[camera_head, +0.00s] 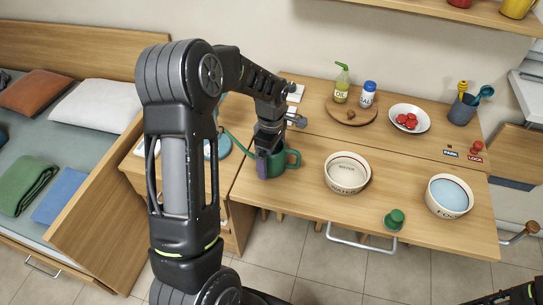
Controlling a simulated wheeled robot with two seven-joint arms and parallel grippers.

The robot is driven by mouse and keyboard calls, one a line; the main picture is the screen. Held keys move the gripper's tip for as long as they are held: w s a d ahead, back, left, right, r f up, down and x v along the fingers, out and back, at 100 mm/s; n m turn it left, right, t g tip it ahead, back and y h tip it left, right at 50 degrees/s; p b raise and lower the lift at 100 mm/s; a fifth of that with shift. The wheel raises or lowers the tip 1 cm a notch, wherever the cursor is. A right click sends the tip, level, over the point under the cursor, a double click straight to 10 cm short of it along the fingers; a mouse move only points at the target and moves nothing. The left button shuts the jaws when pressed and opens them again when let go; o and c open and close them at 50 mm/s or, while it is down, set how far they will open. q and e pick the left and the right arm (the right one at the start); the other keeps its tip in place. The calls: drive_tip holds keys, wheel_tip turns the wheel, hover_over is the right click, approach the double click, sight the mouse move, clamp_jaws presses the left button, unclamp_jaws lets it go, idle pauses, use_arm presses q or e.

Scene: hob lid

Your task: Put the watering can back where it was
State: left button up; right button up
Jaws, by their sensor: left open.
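The green watering can (279,166) stands at the left front of the wooden worktop, with its handle on the right and its thin spout reaching up to the left. My left gripper (266,160) is right at the can and hides part of its body and rim. It is open, with a purple-grey finger in front of the can's left side. I cannot tell whether the fingers touch the can. My right gripper is not in view; only a dark piece of my right arm shows at the bottom right corner.
A white bowl (347,173) stands right of the can, with a green-knobbed object (394,219) and a blue-filled bowl (449,196) farther right. Behind are a round board (363,115) with bottles, a plate of red items (409,118) and a utensil cup (462,110).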

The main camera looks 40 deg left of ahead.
use_arm(q)
drive_tip(key=shift+r, duration=0.15)
wheel_tip(320, 180, up, 12)
idle(0.5)
drive_tip(key=shift+r, duration=0.1)
idle(0.6)
